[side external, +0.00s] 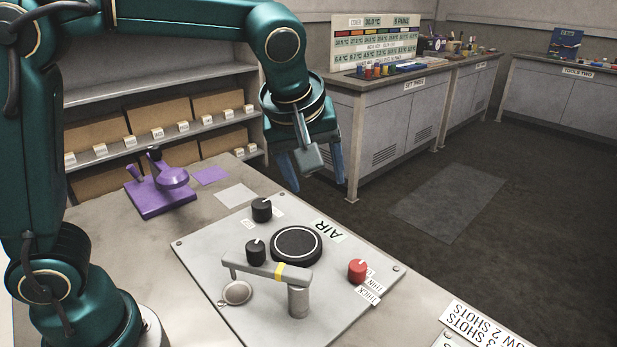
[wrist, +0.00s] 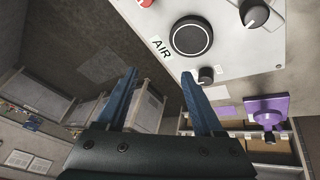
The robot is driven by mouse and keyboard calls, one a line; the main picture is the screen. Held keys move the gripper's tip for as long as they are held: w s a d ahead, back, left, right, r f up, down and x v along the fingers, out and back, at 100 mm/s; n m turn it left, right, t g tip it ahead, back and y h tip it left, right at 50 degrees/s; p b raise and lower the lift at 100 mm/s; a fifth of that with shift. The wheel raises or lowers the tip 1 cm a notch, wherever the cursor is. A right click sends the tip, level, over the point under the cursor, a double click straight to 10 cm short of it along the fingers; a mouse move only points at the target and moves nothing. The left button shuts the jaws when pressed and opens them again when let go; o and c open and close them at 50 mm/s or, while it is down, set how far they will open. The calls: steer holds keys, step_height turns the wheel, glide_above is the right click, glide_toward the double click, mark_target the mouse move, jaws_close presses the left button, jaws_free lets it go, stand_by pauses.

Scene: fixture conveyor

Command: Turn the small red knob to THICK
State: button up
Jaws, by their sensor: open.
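The small red knob (side external: 357,270) sits on the right part of the grey panel (side external: 215,278) in the side view. A THIN label (side external: 374,282) and a THICK label (side external: 367,295) lie beside it; its pointer is too small to read. In the wrist view only a sliver of the red knob (wrist: 145,3) shows at the top edge. My gripper (side external: 321,198) is open and empty, above and behind the far edge of the panel, apart from the knob. In the wrist view its two blue fingers (wrist: 158,92) are spread with nothing between them.
A large black dial (side external: 297,246) by an AIR label and two black knobs (side external: 262,209) are on the panel. A purple stand (side external: 160,193) is at the left.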

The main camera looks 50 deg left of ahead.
steer(key=g, duration=0.1)
glide_above(358, 265)
steer(key=a, duration=0.1)
step_height(358, 265, down, 7)
steer(key=shift+m+g+y, duration=0.4)
steer(key=shift+m+y, duration=0.1)
steer(key=shift+m, duration=0.1)
steer(key=f, duration=0.1)
steer(key=s+d+f, duration=0.1)
steer(key=f, duration=0.1)
steer(key=d+f, duration=0.1)
steer(key=f, duration=0.1)
steer(key=shift+s+d+f, duration=0.1)
steer(key=shift+s+f, duration=0.05)
steer(key=shift+f, duration=0.1)
steer(key=shift+x, duration=2.4)
steer(key=shift+c, duration=0.3)
jaws_close()
